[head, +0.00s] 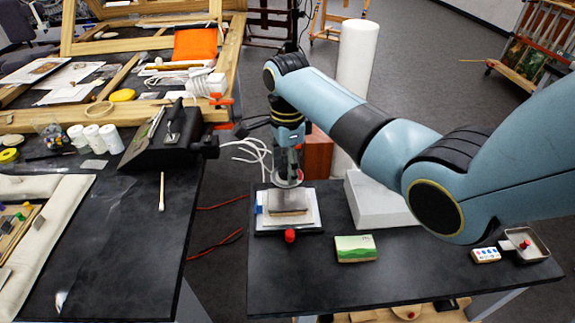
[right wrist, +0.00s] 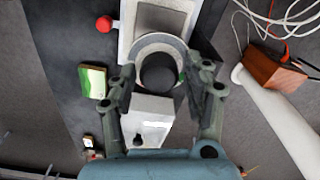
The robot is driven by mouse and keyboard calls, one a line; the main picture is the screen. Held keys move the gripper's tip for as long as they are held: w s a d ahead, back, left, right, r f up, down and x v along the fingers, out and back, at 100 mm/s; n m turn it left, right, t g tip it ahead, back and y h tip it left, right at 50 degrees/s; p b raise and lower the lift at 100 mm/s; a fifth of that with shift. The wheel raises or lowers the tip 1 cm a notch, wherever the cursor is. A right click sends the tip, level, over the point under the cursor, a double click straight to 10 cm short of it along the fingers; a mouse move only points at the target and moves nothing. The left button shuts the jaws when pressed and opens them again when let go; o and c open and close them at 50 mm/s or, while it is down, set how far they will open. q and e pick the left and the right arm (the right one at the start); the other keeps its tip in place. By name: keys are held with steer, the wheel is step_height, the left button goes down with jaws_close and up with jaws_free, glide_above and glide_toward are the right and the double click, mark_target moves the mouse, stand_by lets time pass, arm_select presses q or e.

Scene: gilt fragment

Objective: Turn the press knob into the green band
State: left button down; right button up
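The press (head: 276,222) stands on the dark right-hand table, with a pale plate, a grey block on top and a red ball (head: 290,236) at its front. In the right wrist view its dark round knob (right wrist: 160,73) sits in the middle of a pale ring (right wrist: 150,42). A small green mark (right wrist: 183,77) shows at the ring's right side, partly hidden by a finger. My right gripper (head: 288,172) points down over the rear of the press. In the right wrist view its fingers (right wrist: 160,88) are apart, one on each side of the knob, with visible gaps. My left gripper is not in view.
A green-topped block (head: 356,248) and a white box (head: 378,202) stand right of the press. A small tray (head: 525,246) lies at the far right. A brown block (head: 318,153) and white cylinder (head: 357,85) stand behind. The front of the table (head: 400,285) is clear.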

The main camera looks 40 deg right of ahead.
steer(key=shift+o, duration=0.6)
step_height(320, 180, up, 12)
stand_by(0.5)
